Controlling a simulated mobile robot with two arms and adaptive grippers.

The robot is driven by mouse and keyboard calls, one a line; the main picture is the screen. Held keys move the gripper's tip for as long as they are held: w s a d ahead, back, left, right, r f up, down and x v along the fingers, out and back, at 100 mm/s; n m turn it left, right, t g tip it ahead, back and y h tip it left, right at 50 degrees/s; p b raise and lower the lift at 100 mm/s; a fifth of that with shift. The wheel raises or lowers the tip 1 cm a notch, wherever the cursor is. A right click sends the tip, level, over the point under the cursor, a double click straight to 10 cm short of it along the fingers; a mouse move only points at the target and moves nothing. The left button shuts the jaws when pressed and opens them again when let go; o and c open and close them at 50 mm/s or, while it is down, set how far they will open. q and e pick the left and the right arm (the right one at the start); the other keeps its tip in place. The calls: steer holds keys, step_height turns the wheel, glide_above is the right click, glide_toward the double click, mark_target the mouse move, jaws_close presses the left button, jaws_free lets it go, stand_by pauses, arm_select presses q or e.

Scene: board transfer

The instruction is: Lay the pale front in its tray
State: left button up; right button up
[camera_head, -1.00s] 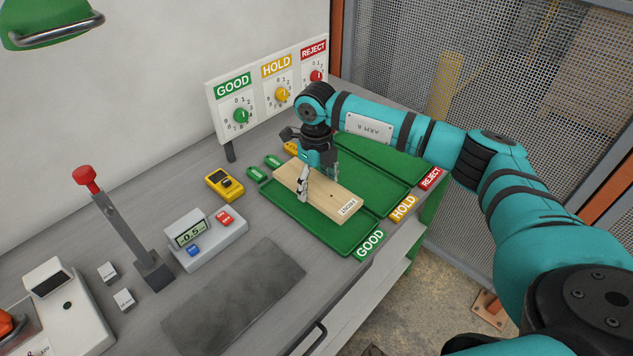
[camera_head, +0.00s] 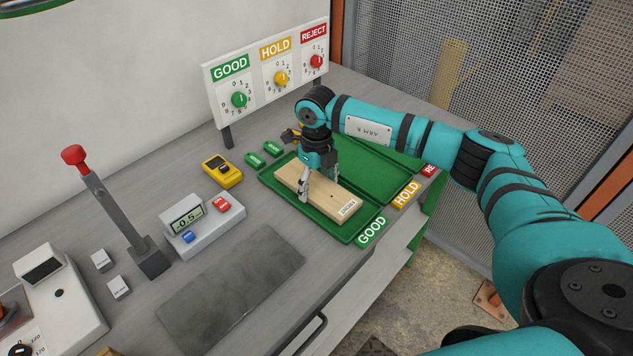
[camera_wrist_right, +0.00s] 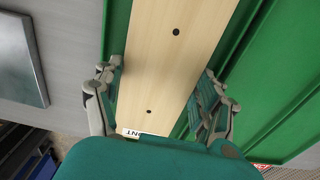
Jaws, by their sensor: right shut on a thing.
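The pale front (camera_head: 318,193) is a light wooden board with small dark holes and a white label at its near end. My right gripper (camera_head: 318,188) is shut on it across its width. In the right wrist view the board (camera_wrist_right: 170,60) lies between the two fingers (camera_wrist_right: 160,100). The board is in or just over the green GOOD tray (camera_head: 349,237), lined up along it; I cannot tell whether it touches the tray floor. My left gripper does not show.
The green HOLD tray (camera_head: 385,190) lies to the right, with the REJECT tray beyond, partly behind my arm. A dial panel (camera_head: 268,80) stands behind. A yellow meter (camera_head: 222,171), a display box (camera_head: 202,224) and a red-knobbed lever (camera_head: 112,207) stand left. A grey mat (camera_head: 232,285) lies in front.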

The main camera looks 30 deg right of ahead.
steer(key=shift+f+b, duration=0.3)
steer(key=shift+f, duration=0.1)
steer(key=o, duration=1.4)
step_height(320, 180, up, 12)
